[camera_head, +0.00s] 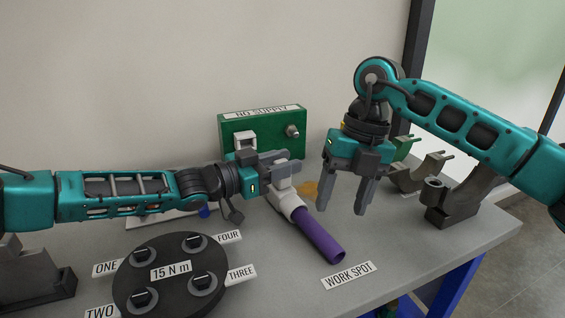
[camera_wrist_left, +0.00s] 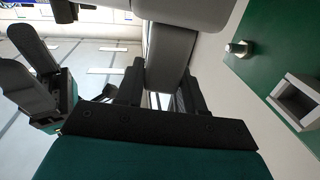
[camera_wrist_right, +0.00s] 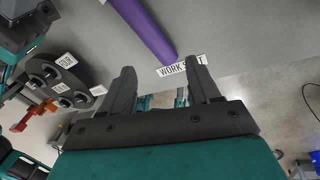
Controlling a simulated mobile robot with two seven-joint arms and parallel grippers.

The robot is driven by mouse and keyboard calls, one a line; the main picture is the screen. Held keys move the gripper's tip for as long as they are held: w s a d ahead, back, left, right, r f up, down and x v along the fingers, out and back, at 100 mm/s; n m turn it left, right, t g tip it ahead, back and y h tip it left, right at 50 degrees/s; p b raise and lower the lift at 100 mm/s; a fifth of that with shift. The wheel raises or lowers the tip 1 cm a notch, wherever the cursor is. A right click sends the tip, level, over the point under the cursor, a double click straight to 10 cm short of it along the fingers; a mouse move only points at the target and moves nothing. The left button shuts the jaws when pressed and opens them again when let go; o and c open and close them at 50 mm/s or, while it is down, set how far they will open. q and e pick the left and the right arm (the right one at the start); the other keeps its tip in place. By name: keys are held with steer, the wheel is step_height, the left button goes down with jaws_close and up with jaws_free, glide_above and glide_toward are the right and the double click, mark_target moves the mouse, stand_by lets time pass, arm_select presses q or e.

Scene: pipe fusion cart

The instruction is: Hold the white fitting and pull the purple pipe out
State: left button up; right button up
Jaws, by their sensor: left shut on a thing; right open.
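The white fitting (camera_head: 287,201) is on the grey table near the middle in the head view, with the purple pipe (camera_head: 319,236) in its front end. The pipe slants toward the lower right, its open end facing the front. My left gripper (camera_head: 284,170) is shut on the fitting's upper part and partly hides it. In the left wrist view a pale grey piece (camera_wrist_left: 168,55) sits between the fingers. My right gripper (camera_head: 360,197) is open and empty, pointing down, to the right of the fitting and pipe. In the right wrist view the pipe (camera_wrist_right: 146,28) lies beyond its fingers.
A green "NO SUPPLY" box (camera_head: 262,120) stands behind the left gripper. A black round plate (camera_head: 170,276) with labelled sockets is at the front left. Grey brackets (camera_head: 452,200) stand at the right. The "WORK SPOT" label (camera_head: 348,275) lies near the front edge.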

mark_target(327, 236)
steer(key=n, duration=0.2)
steer(key=a+n+h, duration=0.1)
steer(key=n, duration=0.2)
steer(key=shift+a, duration=0.15)
steer(key=shift+s+a+f, duration=0.1)
steer(key=shift+a+f, duration=0.1)
steer(key=shift+f, duration=1.8)
steer(key=shift+s+a+f, duration=0.1)
steer(key=shift+a+f, duration=0.1)
steer(key=shift+f, duration=1.75)
jaws_close()
